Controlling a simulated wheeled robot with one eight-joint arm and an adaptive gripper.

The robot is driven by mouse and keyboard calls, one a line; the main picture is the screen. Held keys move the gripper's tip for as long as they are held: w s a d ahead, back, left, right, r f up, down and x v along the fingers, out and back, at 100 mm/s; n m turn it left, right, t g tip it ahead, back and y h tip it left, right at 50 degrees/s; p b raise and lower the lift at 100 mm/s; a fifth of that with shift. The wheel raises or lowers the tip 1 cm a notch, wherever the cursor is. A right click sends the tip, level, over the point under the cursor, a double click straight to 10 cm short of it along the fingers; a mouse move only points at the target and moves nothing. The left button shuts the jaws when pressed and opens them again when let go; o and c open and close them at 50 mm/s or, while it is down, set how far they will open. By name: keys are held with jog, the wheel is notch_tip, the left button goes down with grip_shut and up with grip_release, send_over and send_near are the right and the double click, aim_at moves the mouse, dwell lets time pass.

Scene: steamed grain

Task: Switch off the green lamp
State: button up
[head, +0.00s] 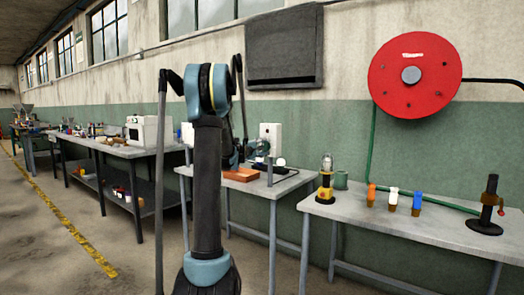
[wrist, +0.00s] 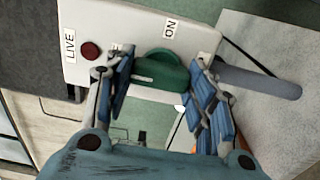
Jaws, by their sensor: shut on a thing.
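A white switch box (wrist: 90,25) fills the upper part of the wrist view, with a "LIVE" label, a dark red round light or button and an "ON" label, tilted in the picture. A green knob (wrist: 162,73) on its face sits between the blue fingers of my gripper (wrist: 161,66), which is shut on it. I cannot make out a lit green lamp in either view.
An orange-brown block (head: 241,174) lies on the middle table (head: 275,190), near a grey post (head: 270,172). A red hose reel (head: 414,76) hangs above.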

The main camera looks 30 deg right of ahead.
jog(key=shift+a+f, duration=0.1)
jog(key=o, duration=1.1)
jog(key=shift+w, duration=0.1)
jog(key=shift+c, duration=0.2)
jog(key=v, duration=1.2)
jog(key=shift+f, duration=0.1)
